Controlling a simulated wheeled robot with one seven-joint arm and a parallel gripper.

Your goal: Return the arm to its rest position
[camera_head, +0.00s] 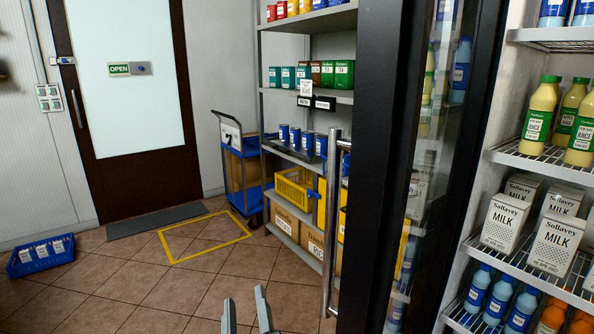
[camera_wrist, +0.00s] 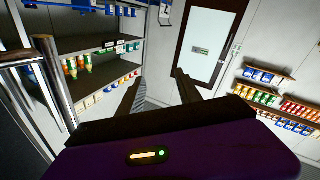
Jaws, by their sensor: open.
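My gripper (camera_head: 246,312) shows at the bottom of the head view, its two grey fingers apart with bare tiled floor between and beyond them. In the wrist view my gripper (camera_wrist: 157,92) is also open, with nothing between its fingers. The wrist view looks tilted toward the door and shelves. Most of my arm is out of the picture in the head view.
An open glass fridge door (camera_head: 378,170) with a vertical handle (camera_head: 331,230) stands close on the right. Milk cartons (camera_head: 505,222) and bottles fill the fridge beyond it. A blue crate (camera_head: 41,256) and blue trolley (camera_head: 245,165) stand farther off. The middle floor is clear.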

